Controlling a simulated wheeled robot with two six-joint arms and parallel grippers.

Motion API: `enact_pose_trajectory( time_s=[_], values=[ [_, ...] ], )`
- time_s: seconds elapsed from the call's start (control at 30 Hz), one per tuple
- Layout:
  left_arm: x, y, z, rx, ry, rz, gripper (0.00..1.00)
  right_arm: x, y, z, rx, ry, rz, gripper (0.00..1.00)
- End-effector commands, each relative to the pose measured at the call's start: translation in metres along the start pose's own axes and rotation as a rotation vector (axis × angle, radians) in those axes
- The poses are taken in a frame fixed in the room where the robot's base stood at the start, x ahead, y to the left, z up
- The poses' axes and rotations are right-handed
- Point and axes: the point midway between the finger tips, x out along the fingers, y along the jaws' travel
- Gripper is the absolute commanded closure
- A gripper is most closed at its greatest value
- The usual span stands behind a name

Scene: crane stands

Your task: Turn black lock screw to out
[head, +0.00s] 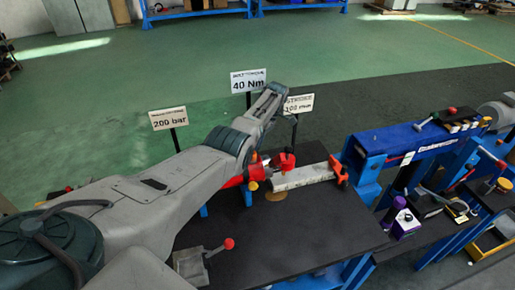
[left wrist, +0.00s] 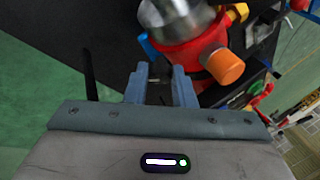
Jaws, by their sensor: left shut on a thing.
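My left gripper (left wrist: 163,92) shows in the left wrist view with its two blue-grey fingers close together, shut on a small part between them. That part is mostly hidden and looks dark; I take it to be the black lock screw. Just beyond the fingers is a red body (left wrist: 190,50) with an orange knob (left wrist: 225,67) and a shiny metal cylinder (left wrist: 175,15). In the head view my left arm reaches over the red part (head: 255,171) at the end of a pale metal bar (head: 303,177); the fingertips and screw are hidden there. My right gripper is not in view.
A black tabletop (head: 290,235) carries the bar. A small grey device with a red-knobbed lever (head: 195,266) stands at its front left. Signs stand behind, one reading 40 Nm (head: 248,80). A blue stand (head: 425,140) with tools and a purple bottle (head: 396,206) are on the right.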

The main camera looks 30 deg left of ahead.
Motion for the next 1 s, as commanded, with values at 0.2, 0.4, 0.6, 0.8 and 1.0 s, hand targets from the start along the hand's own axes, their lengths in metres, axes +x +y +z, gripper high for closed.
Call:
enact_pose_trajectory(
  time_s=[0.2, 0.4, 0.6, 0.8, 1.0],
  values=[
    [-0.0024, 0.0007, -0.0006, -0.025, 0.000, -0.009, 1.00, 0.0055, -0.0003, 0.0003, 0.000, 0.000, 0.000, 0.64],
    [-0.0030, 0.0004, -0.0007, -0.027, 0.000, -0.010, 1.00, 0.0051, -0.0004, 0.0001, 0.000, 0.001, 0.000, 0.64],
    [-0.0031, 0.0005, -0.0007, -0.026, 0.000, -0.010, 0.69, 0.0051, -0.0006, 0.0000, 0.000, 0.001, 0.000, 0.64],
    [-0.0018, 0.0004, -0.0004, -0.026, 0.000, -0.012, 0.55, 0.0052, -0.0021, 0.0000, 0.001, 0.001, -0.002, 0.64],
    [-0.0021, -0.0002, -0.0009, -0.025, 0.000, -0.013, 0.55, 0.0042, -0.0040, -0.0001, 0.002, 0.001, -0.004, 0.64]
  ],
)
